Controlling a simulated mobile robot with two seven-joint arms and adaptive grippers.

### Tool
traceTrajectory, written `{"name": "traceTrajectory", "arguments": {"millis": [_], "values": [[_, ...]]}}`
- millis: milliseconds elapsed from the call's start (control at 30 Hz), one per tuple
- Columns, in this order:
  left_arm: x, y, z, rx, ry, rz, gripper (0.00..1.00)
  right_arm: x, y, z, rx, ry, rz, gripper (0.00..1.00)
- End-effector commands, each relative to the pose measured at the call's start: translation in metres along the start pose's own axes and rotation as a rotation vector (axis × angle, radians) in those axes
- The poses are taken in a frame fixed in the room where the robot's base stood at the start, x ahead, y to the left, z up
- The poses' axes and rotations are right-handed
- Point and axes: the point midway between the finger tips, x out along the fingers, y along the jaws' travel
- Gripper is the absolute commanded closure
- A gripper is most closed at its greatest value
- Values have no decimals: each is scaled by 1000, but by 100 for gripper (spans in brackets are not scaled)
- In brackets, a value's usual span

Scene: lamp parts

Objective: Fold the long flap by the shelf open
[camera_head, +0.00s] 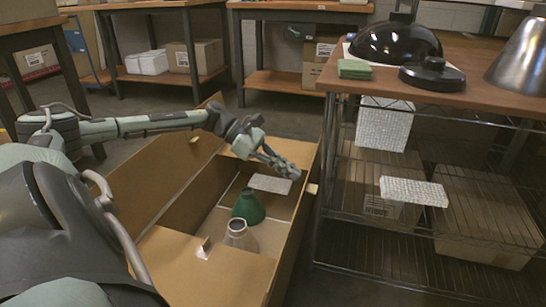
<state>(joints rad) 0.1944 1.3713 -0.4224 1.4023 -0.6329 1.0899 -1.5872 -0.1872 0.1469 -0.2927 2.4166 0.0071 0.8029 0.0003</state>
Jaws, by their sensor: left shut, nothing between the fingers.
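A large open cardboard box (180,243) stands on the floor left of the shelf. Its long flap by the shelf (291,232) shows as a narrow, steep strip along the box's right side; I cannot tell its exact angle. The long flap on the left (150,178) is spread outward. My left gripper (292,173) is shut and empty over the box's far right part, close to the shelf-side flap; contact cannot be told. Inside the box are a green cone (248,207), a grey cone (239,236) and a white block (270,184). My right gripper is out of view.
The wire shelf (325,235) stands close on the right, with a narrow floor gap. It holds white foam blocks (414,191) and cardboard boxes. A black lamp shade (394,40) and a black base (432,77) lie on its wooden top. Workbenches stand behind.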

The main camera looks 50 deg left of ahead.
Motion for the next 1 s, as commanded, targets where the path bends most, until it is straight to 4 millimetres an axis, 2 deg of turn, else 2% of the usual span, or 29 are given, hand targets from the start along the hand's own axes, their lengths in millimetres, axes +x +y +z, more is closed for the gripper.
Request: {"name": "traceTrajectory", "arguments": {"millis": [300,500,667,1000], "values": [[-69,0,-1,-2,8,1,100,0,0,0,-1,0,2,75],[-96,0,0,0,3,1,100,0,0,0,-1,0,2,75],[-103,0,1,1,0,1,100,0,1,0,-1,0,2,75],[-103,0,1,1,-1,1,100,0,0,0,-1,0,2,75]]}}
